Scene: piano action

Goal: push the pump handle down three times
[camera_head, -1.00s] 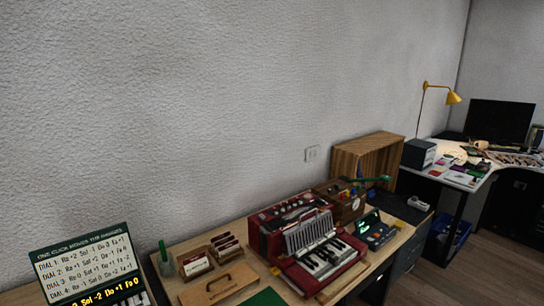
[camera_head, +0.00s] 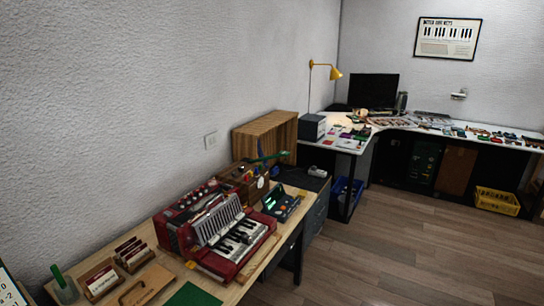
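A wooden box (camera_head: 240,176) stands on the near bench behind a red accordion-like keyboard (camera_head: 222,232). A green lever-like part (camera_head: 268,157) sticks out over the box toward the right; it may be the pump handle, but it is too small to tell. The red keyboard has grey bellows and black and white keys. Neither of my grippers is in view.
A dark device with a green display (camera_head: 283,203) sits right of the keyboard. A green mat (camera_head: 192,295) and card holders (camera_head: 101,279) lie in front. Open floor (camera_head: 390,250) lies right of the bench.

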